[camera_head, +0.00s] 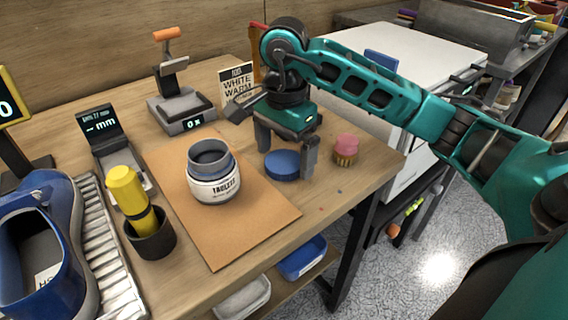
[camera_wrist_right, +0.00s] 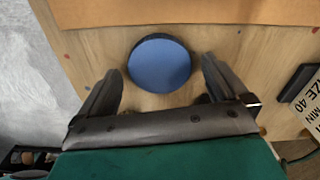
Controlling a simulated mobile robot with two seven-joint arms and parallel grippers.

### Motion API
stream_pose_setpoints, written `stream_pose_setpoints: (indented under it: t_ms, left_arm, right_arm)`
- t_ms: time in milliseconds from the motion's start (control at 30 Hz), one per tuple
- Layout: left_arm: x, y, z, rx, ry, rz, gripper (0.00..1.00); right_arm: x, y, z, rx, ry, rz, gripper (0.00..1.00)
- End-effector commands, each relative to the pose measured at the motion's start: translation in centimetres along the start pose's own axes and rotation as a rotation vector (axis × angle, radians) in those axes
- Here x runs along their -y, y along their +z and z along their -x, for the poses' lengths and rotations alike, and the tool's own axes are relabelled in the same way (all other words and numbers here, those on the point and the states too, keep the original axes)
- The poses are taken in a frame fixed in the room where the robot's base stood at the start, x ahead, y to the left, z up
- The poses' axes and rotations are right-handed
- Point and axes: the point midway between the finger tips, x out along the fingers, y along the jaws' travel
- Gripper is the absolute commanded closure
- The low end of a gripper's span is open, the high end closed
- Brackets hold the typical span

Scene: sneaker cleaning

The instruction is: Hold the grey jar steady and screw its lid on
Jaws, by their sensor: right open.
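The grey jar (camera_head: 212,182) stands upright and open on a brown mat (camera_head: 253,212) on the workbench. It has a white label band, and its mouth is uncovered. A round blue lid (camera_head: 282,165) lies flat on the wood to the right of the mat; it also shows in the right wrist view (camera_wrist_right: 160,64). My right gripper (camera_head: 284,158) is open above the lid, one finger to each side of it. In the right wrist view the open fingers (camera_wrist_right: 160,88) point toward the lid with a gap around it. My left gripper is not in view.
A pink-topped brush (camera_head: 345,149) stands close to the right of my right gripper. A black cup with a yellow-handled tool (camera_head: 130,190) stands left of the jar. A blue sneaker (camera_head: 42,245) and scales (camera_head: 184,112) occupy the left and back. The mat's front is clear.

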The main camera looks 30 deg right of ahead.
Motion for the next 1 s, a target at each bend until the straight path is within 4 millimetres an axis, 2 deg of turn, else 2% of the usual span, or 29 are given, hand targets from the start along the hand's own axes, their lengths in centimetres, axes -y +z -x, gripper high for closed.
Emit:
stream_pose_setpoints:
  t_ms: [100, 433, 1000]
  left_arm:
    - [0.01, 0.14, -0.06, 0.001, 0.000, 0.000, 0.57]
    - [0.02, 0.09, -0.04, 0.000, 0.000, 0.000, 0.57]
    - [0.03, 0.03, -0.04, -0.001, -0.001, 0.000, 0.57]
  right_arm:
    - [-0.02, 0.01, -0.69, 0.000, 0.000, 0.000, 0.00]
    - [0.01, 0.02, -0.64, 0.000, -0.001, 0.000, 0.01]
    - [0.01, 0.02, -0.62, 0.000, -0.001, 0.000, 0.54]
